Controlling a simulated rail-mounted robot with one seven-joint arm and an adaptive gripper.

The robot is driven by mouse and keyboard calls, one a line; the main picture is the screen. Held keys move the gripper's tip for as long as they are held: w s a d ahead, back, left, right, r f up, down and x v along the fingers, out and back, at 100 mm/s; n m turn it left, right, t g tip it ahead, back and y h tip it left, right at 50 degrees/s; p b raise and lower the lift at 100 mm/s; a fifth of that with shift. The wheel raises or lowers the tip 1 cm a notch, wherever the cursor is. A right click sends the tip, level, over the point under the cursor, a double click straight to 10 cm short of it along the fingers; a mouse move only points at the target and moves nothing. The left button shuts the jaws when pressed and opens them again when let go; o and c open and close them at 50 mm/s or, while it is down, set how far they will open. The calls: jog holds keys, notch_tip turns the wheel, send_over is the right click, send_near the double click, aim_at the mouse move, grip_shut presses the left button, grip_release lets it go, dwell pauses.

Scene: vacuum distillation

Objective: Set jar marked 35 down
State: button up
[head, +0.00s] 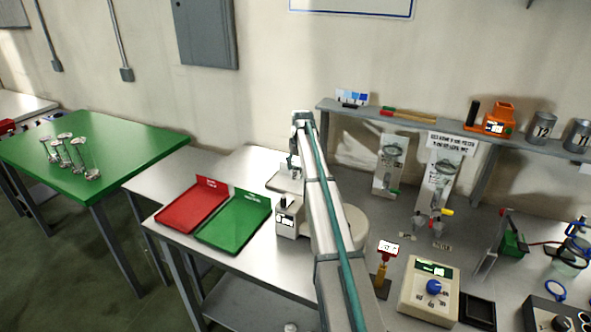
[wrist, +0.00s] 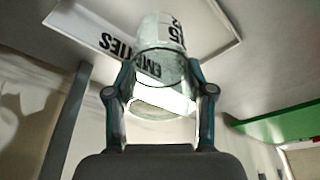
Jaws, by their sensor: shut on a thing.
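The clear glass jar (wrist: 150,34) fills the middle of the wrist view. Its white label shows "35" only in part, at the upper edge. My gripper (wrist: 158,72) is shut on the jar, with one finger on each side. A white tray marked EMPTIES (wrist: 88,24) lies behind the jar, and part of its lettering shows through the glass. I cannot tell whether the jar touches the tray. In the head view my gripper (head: 293,162) is small at the far end of my arm, over the bench; the jar cannot be made out there.
A red tray (head: 188,207) and a green tray (head: 232,222) lie on the bench to the left. A green edge (wrist: 285,122) shows at right in the wrist view.

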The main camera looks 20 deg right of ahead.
aim_at(296, 170)
jog(key=shift+w+a+f, duration=0.1)
jog(key=shift+w+f, duration=0.15)
jog(key=shift+s+p+x, duration=0.15)
jog(key=shift+p+x, duration=0.1)
jog(key=shift+x, duration=0.6)
jog(key=shift+s+p+x, duration=0.2)
jog(key=shift+p+x, duration=0.05)
jog(key=shift+x, duration=0.55)
jog(key=shift+a+f, duration=0.1)
jog(key=shift+f, duration=0.05)
jog(key=shift+f, duration=0.15)
jog(key=o, duration=1.3)
jog(key=b+v, duration=0.3)
jog(key=v, duration=0.9)
jog(key=shift+a, duration=0.1)
